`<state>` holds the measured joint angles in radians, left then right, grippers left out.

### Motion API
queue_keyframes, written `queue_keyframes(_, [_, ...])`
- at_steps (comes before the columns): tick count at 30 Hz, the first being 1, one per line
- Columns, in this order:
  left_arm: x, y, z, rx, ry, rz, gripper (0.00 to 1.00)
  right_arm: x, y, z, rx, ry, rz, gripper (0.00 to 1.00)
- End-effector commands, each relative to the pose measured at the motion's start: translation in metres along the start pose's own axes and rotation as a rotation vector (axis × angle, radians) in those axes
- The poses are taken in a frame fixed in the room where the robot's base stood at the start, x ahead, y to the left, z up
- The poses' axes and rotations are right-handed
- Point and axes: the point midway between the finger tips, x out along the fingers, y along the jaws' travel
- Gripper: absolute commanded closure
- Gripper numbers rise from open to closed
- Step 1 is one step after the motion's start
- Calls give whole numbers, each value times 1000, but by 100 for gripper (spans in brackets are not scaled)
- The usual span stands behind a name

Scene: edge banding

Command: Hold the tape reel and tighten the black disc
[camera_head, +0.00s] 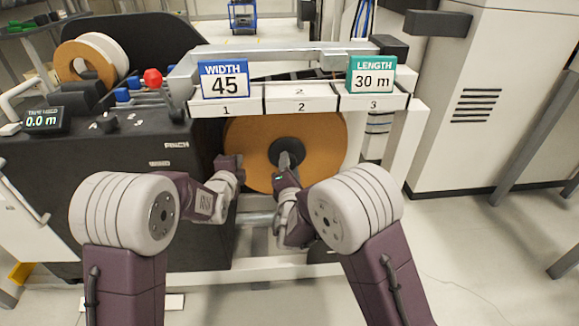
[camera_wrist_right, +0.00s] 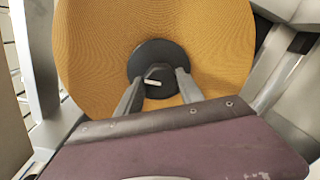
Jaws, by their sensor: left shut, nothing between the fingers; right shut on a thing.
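The tape reel (camera_head: 252,135), a large orange-brown disc, stands upright on the machine's front below the numbered shelf. It fills much of the right wrist view (camera_wrist_right: 205,40). The black disc (camera_head: 279,148) sits at the reel's centre; in the right wrist view the black disc (camera_wrist_right: 150,52) shows a small light mark on its hub. My right gripper (camera_head: 286,163) is at the black disc, its fingers (camera_wrist_right: 158,88) on both sides of the hub, shut on it. My left gripper (camera_head: 228,165) is shut and empty at the reel's left edge; whether it touches the reel I cannot tell.
A shelf (camera_head: 300,104) with slots 1, 2 and 3 runs above the reel, bearing a blue WIDTH 45 sign (camera_head: 224,80) and a green LENGTH 30 m sign (camera_head: 371,75). A dark machine body (camera_head: 130,190) stands left; a display (camera_head: 43,120) reads 0.0 m.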

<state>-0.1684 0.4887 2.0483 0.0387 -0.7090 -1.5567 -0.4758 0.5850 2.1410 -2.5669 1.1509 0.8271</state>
Motion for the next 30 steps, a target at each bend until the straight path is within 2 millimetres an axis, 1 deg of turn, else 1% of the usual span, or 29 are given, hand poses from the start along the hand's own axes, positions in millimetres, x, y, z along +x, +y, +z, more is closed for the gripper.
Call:
queue_keyframes(1, [1, -6, -1, 1, 2, -14, 100, 0, 5, -2, 14, 8, 12, 96])
queue_keyframes(9, [1, -6, -1, 2, 3, -14, 100, 0, 6, -2, 74, 13, 13, 96])
queue_keyframes(22, [1, -5, -1, 2, 3, -12, 100, 0, 7, -2, 85, 13, 17, 96])
queue_keyframes(23, [1, -5, -2, 3, 3, -12, 100, 0, 7, -2, 85, 13, 17, 53])
queue_keyframes(24, [1, -5, -2, 3, 3, -12, 100, 0, 7, -2, 85, 13, 17, 42])
queue_keyframes(25, [1, -5, -1, 3, 3, -12, 100, 0, 7, -2, 85, 13, 16, 34])
queue_keyframes(30, [1, -5, -1, 1, 2, -12, 100, 0, 4, -1, 84, 11, 10, 34])
